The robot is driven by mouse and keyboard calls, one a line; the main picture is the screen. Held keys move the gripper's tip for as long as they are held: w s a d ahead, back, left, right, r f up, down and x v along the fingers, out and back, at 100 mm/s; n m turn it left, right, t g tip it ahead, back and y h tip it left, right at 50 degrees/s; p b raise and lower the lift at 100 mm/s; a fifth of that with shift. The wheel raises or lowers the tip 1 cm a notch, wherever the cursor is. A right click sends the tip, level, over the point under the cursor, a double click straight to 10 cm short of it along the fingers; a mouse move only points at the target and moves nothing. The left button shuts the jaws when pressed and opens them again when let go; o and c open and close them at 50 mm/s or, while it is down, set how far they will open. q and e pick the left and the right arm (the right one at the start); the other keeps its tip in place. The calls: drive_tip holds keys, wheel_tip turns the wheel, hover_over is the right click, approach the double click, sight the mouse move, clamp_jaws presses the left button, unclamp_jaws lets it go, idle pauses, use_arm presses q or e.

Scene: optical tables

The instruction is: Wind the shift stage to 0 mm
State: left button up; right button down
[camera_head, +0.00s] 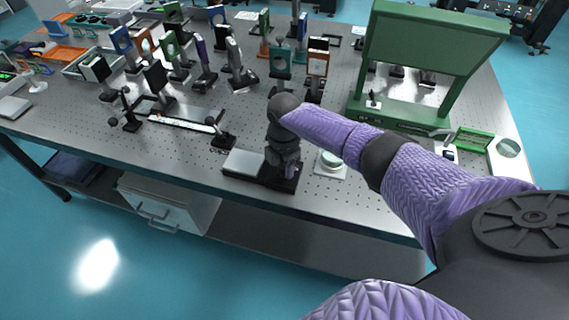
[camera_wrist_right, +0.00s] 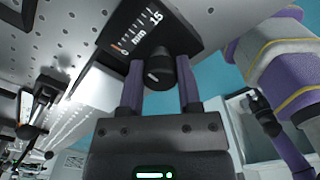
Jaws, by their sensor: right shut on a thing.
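The shift stage (camera_head: 245,162) is a silver plate on a black base at the table's front edge. In the right wrist view its black scale plate (camera_wrist_right: 177,38) shows white ticks, "mm" and "15". An orange mark sits near the end of the ticks away from the 15; the exact reading is too small to tell. A black knob (camera_wrist_right: 160,75) with a pale line on its face sticks out of the stage. My right gripper (camera_wrist_right: 161,82) is shut on this knob, one purple finger on each side. In the head view my right wrist hides the knob. My left gripper does not show.
A round white piece on a square plate (camera_head: 330,163) lies just right of the stage. A white rail (camera_head: 180,124) with black clamps is to the left. A green frame (camera_head: 432,45) stands behind right, and several mounted optics stand at the back. The front table strip is mostly clear.

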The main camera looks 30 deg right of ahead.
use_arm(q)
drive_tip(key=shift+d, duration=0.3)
use_arm(e)
drive_tip(key=shift+c, duration=1.4)
unclamp_jaws()
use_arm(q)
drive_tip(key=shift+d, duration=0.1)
use_arm(e)
drive_tip(key=shift+r, duration=0.4)
wheel_tip(320, 180, up, 9)
drive_tip(key=p, duration=0.3)
drive_tip(key=shift+r, duration=0.1)
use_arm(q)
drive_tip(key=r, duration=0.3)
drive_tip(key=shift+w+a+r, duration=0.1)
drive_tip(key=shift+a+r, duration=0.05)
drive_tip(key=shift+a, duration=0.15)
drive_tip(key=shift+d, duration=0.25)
use_arm(e)
drive_tip(key=shift+a, duration=0.1)
